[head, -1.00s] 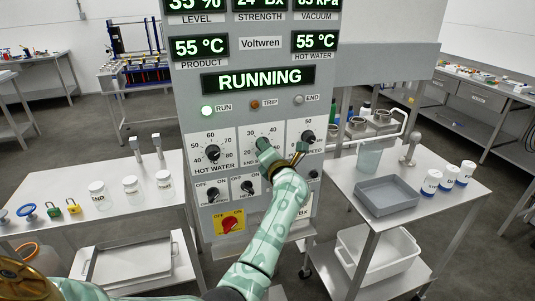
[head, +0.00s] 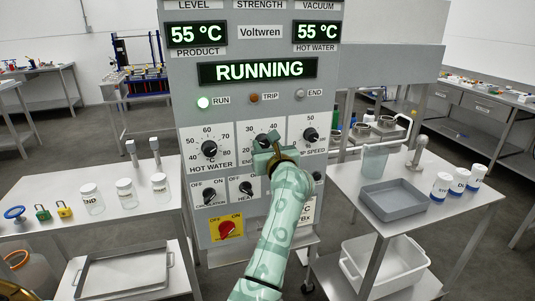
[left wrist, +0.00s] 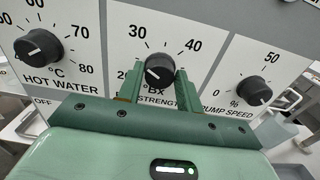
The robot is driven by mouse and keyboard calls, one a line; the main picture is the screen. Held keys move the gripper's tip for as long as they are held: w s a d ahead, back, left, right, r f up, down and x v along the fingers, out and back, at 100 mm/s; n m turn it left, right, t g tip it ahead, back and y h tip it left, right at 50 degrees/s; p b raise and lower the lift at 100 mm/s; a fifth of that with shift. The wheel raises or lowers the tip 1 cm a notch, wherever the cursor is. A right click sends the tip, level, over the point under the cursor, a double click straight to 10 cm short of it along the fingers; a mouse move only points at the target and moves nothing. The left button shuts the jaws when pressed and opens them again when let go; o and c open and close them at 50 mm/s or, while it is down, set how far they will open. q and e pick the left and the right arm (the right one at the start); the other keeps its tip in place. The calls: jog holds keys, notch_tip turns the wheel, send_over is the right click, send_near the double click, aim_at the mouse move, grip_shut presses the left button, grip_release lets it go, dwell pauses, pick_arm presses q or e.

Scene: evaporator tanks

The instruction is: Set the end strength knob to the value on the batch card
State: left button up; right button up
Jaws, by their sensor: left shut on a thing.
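The end strength knob (left wrist: 158,69) is black with a white mark, on a dial with 20, 30 and 40 in the left wrist view. In the head view only part of it shows. My left gripper (head: 274,152) is at this knob, its two green fingers on either side of it and shut on it; in the left wrist view the gripper (left wrist: 158,88) covers part of the label. The knob's exact setting is hard to read. A white card (head: 306,213) low on the panel is partly hidden by my left arm; its full value is unreadable. My right gripper is not in view.
The hot water knob (head: 209,149) and the pump speed knob (head: 310,136) flank the held knob. Small switches and a red main switch (head: 230,228) are below. Side tables hold jars (head: 92,198) at left and a grey tray (head: 393,198) at right.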

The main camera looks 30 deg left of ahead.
pick_arm(q)
jog(key=n+b, duration=0.2)
jog(key=shift+f+n, duration=0.35)
jog(key=shift+n, duration=0.05)
jog(key=shift+r+n+b, duration=0.15)
jog(key=shift+n+b, duration=0.35)
jog(key=shift+b, duration=0.05)
jog(key=o, duration=1)
jog(key=shift+r, duration=0.1)
